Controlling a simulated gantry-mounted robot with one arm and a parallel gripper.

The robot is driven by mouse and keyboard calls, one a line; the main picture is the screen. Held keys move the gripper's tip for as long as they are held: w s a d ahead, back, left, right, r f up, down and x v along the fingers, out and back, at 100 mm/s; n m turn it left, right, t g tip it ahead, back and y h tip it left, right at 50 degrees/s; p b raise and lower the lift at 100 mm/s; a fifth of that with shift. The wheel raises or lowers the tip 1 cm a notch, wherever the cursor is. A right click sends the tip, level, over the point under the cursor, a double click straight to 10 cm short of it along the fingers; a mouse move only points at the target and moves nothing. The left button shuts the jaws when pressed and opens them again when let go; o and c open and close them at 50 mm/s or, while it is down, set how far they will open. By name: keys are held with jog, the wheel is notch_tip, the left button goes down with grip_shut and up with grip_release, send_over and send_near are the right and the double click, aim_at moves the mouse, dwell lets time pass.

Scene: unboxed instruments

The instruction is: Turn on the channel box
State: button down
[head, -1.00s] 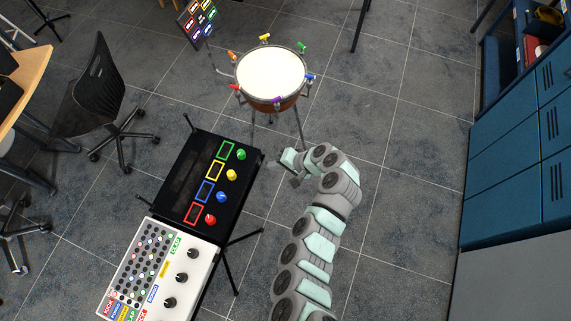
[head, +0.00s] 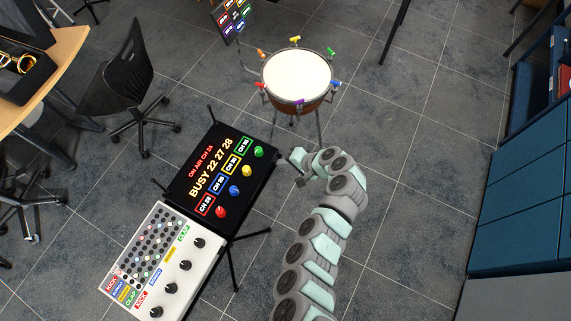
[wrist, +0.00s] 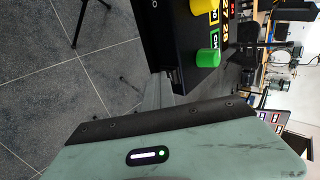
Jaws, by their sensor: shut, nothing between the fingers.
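The channel box (head: 196,168) is the black box on a stand left of my arm. Its screen is lit, with "ON AIR CH 24" in red, "BUSY 22 27 28" in yellow and coloured channel labels. It has red, blue, yellow and green knobs along its right side. In the wrist view the box (wrist: 165,45) shows its dark side, a small switch-like part (wrist: 176,80) and the green knob (wrist: 208,58). My gripper (wrist: 160,88) is shut and empty, its tips close to that part; I cannot tell whether they touch. In the head view the fingertips are hard to make out.
A white drum-machine panel (head: 206,262) with black knobs adjoins the box at the lower left. A drum (head: 297,78) with coloured pegs stands behind. A black chair (head: 122,75) and wooden desk (head: 62,52) are left, blue lockers (head: 525,190) right. Floor right of my arm is clear.

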jog(key=shift+w+r+p, duration=0.1)
jog(key=shift+r+p, duration=0.3)
jog(key=shift+r, duration=0.4)
jog(key=shift+d, duration=0.1)
jog(key=s+d+f+v, duration=0.1)
jog(key=v, duration=1.2)
jog(key=shift+f+p, duration=0.2)
jog(key=shift+p, duration=0.25)
jog(key=shift+d, duration=0.1)
